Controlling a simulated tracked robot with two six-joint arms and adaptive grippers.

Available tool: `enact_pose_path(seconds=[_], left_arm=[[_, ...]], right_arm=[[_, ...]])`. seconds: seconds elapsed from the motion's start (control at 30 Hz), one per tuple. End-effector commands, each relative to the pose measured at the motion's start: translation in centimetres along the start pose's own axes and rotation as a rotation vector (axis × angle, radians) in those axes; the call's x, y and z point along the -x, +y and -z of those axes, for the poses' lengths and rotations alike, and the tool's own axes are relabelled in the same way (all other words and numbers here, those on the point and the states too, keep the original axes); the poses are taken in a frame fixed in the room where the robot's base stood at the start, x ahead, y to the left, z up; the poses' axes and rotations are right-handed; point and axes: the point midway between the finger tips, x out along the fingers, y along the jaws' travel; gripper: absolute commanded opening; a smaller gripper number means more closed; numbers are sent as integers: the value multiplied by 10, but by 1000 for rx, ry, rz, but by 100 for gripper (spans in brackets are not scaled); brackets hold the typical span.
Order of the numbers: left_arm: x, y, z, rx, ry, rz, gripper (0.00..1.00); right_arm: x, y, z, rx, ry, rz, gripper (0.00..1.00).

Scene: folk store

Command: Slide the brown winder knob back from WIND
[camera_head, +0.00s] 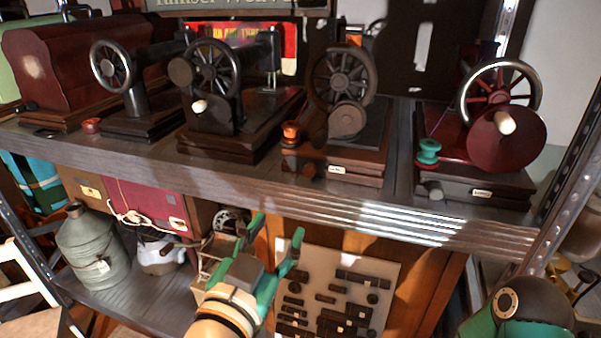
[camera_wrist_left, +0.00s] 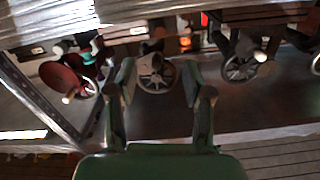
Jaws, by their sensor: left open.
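On the upper shelf stands a brown sewing machine (camera_head: 342,75) with a spoked wheel, on a dark wooden base. A small dark brown knob (camera_head: 306,170) sits at the front left of that base, beside a small white label (camera_head: 336,169) too small to read. My left gripper (camera_head: 277,232) is open and empty, below the shelf edge and a little left of the knob, apart from it. In the left wrist view the scene is upside down, and the brown machine's wheel (camera_wrist_left: 156,74) shows between the open fingers. I cannot make out the knob there for sure.
A red machine (camera_head: 506,138) with a teal spool (camera_head: 428,151) stands to the right, and black machines (camera_head: 213,75) to the left. The shelf's front edge (camera_head: 260,190) lies above my gripper. Below are a pale board (camera_head: 350,262) with dark parts and a metal can (camera_head: 93,248).

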Motion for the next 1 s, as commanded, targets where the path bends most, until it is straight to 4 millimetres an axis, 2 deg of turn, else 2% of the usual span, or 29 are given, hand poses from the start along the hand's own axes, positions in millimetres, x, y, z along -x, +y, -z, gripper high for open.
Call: enact_pose_path(seconds=[0.13,0.27,0.7,0.8,1.0], left_arm=[[-5,-1,9,-6,20,6,51],[-24,-1,7,-7,16,6,51],[-116,-2,11,-5,15,4,51],[-134,-2,11,-5,16,4,51],[-158,-2,11,-5,17,4,51]], right_arm=[[0,0,0,0,0,0,56],[1,0,0,0,0,0,56],[16,-6,0,0,0,0,56],[20,-7,0,0,0,0,56],[25,-9,0,0,0,0,56]])
